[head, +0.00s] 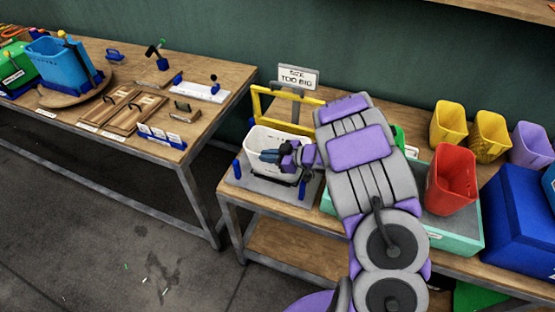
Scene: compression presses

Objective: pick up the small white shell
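The small white shell (257,141) is an open white bin. It stands upright on a grey base plate on the right-hand table, under a yellow frame. My gripper (262,156) reaches in from the right and overlaps the front right of the shell in the head view. Its dark fingertips lie in front of or just inside the shell's opening. I cannot tell whether they touch the shell, or whether they are open or shut. My arm hides part of the table to the right.
Blue posts (237,168) flank the grey plate, and the yellow frame (286,103) stands behind. A red bin (450,178) and yellow bins (449,122) stand to the right. A gap separates the left table (140,75).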

